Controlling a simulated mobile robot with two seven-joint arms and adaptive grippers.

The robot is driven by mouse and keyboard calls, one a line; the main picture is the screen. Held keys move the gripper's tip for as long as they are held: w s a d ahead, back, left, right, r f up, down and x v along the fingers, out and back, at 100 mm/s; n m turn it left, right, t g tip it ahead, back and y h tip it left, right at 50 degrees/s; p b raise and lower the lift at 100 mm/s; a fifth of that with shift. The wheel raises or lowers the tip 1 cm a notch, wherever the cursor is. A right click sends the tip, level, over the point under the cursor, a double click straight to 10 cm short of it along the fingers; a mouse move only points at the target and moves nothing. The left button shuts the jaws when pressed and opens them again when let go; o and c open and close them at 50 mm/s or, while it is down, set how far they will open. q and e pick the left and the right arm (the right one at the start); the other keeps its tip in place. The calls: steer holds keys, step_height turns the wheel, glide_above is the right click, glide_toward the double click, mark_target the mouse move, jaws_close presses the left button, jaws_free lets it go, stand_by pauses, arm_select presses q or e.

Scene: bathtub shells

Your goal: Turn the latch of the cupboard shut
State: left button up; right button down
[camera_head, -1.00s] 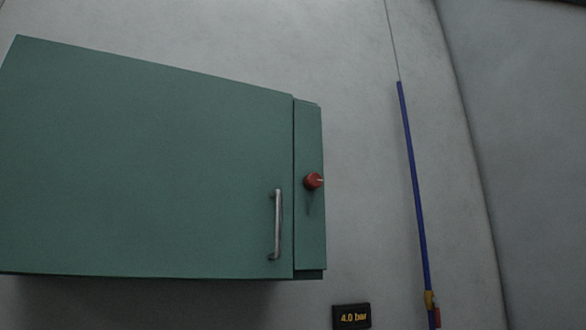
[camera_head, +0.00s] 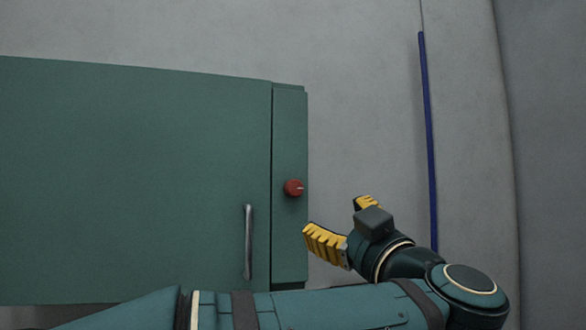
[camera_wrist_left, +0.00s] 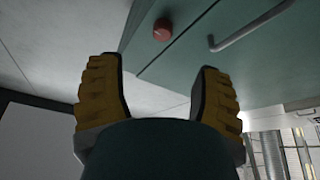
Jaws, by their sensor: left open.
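The green cupboard (camera_head: 130,180) hangs on the wall at the left with its door flush against the frame strip. The latch, a red knob (camera_head: 294,188) with a pale mark pointing right, sits on the strip right of the door. It also shows at the top of the left wrist view (camera_wrist_left: 163,29). A metal bar handle (camera_head: 248,242) is on the door, below and left of the knob. My left gripper (camera_head: 338,222) has yellow fingers. It is open and empty, below and right of the knob, and apart from it. My right gripper is not in view.
A blue rod (camera_head: 429,140) hangs on the grey wall to the right. The wall between cupboard and rod is bare. In the left wrist view, metallic cylinders (camera_wrist_left: 272,155) show at the lower right.

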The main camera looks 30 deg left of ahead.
mark_target(296, 188)
arm_select(q)
steer(key=shift+g, duration=0.4)
steer(key=p+x, duration=0.1)
steer(key=x, duration=0.3)
steer(key=p+x, duration=0.1)
steer(key=x, duration=0.4)
steer(key=r+p+x, duration=0.1)
steer(key=x, duration=0.4)
steer(key=shift+s, duration=0.3)
jaws_close()
